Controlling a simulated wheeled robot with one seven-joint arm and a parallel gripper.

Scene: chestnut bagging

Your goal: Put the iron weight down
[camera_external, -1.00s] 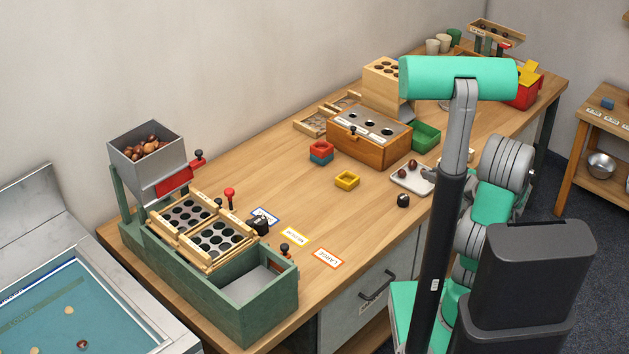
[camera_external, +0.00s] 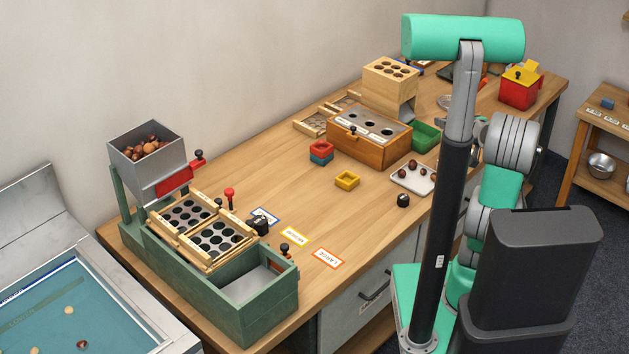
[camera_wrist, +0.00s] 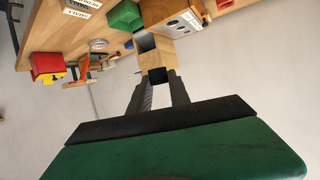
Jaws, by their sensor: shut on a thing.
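In the wrist view my gripper (camera_wrist: 160,80) reaches up into the picture with its two dark fingers close together. They are shut on a small dark block, the iron weight (camera_wrist: 162,77), of which only a dark face shows between the fingertips. The weight appears held in the air. In the external view my gripper and the held weight are hidden behind my arm, towards the far right end of the bench.
The wooden bench (camera_external: 285,190) holds a wooden block with holes (camera_external: 390,72), a drawer box (camera_external: 368,150), a green bin (camera_external: 426,137), a white tray (camera_external: 412,187) and a red box (camera_external: 519,92). A sorter (camera_external: 245,310) stands at front left. The middle is mostly clear.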

